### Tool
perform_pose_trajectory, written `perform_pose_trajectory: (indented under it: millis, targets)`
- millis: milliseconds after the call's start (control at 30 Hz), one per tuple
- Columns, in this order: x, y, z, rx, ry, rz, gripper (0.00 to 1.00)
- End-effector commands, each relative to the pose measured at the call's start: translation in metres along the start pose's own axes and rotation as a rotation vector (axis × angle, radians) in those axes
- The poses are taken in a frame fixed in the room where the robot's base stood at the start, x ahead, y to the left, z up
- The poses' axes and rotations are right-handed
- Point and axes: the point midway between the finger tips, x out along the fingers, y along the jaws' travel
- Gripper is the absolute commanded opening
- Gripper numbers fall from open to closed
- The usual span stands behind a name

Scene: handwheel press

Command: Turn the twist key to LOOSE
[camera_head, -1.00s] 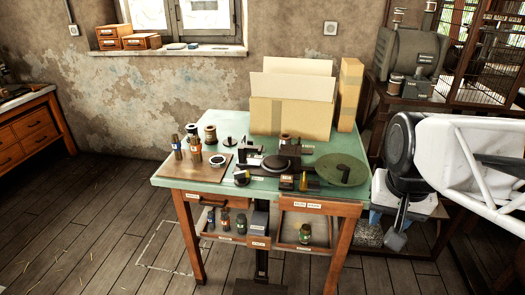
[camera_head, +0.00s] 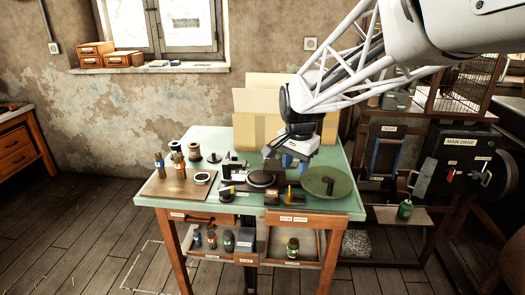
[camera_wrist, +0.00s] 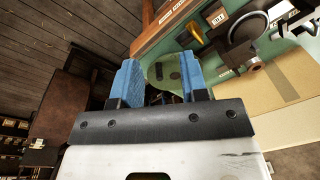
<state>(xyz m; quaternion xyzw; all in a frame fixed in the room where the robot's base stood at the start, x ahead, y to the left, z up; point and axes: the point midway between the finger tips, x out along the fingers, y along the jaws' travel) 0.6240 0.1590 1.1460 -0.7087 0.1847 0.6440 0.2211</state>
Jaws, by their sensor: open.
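I cannot pick out the twist key or a LOOSE mark with certainty. In the head view, a dark panel (camera_head: 387,143) right of the table has a small top label that seems to read TIGHT, with a blue upright piece (camera_head: 376,155) on it. My gripper (camera_head: 287,160) is above the back right of the green table, left of that panel. It is open. In the wrist view, its two blue fingers (camera_wrist: 160,78) stand apart with nothing between them, and part of the green disc (camera_wrist: 165,72) shows beyond.
The green-topped table (camera_head: 220,145) holds a black round press part (camera_head: 262,179), a green disc (camera_head: 325,181), spools and bottles. Cardboard boxes (camera_head: 262,100) stand at its back. A MAIN DRIVE box (camera_head: 455,160) with a red piece is at the far right. Open floor lies in front left.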

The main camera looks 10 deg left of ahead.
Motion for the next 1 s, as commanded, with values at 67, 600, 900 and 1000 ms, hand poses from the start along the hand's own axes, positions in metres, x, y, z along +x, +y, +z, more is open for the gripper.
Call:
perform_pose_trajectory:
  millis: [67, 600, 900, 1000]
  targets:
    - [0.011, -0.023, -0.005, 0.03, -0.009, 0.007, 0.4]
    - [0.092, -0.171, -0.017, 0.263, -0.042, 0.048, 0.4]
    - [0.148, -0.247, -0.008, 0.388, -0.052, 0.075, 0.4]
    - [0.163, -0.266, -0.004, 0.421, -0.053, 0.082, 0.4]
